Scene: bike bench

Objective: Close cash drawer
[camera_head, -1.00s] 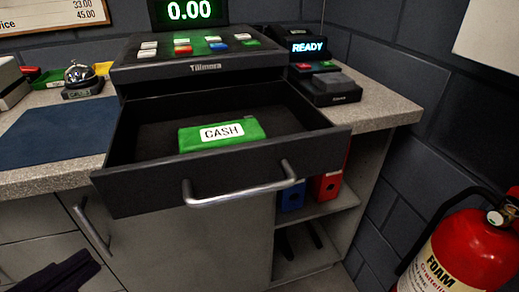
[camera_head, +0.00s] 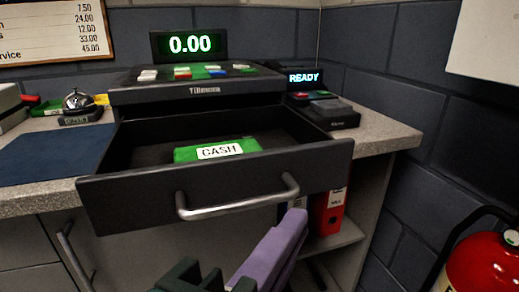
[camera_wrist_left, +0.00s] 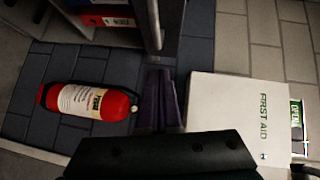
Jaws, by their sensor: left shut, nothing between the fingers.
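The cash drawer (camera_head: 130,200) is pulled out from under the black till (camera_head: 200,90). Its front carries a grey bar handle (camera_head: 235,208), and a green pouch marked CASH (camera_head: 215,151) lies inside. My left gripper (camera_head: 294,218), with purple fingers, is shut and empty. In the head view its tips appear just below and right of the handle's right end; I cannot tell whether they touch the drawer. The purple fingers also show in the left wrist view (camera_wrist_left: 160,97), where I cannot make out the drawer. My right gripper is not in view.
A card terminal (camera_head: 328,112) stands right of the till, and a bell (camera_head: 78,104) and blue mat (camera_head: 50,155) are at left. Red binder (camera_head: 333,210) is on the shelf below. A fire extinguisher (camera_head: 485,265) stands at right; a first aid box (camera_wrist_left: 235,115) shows in the wrist view.

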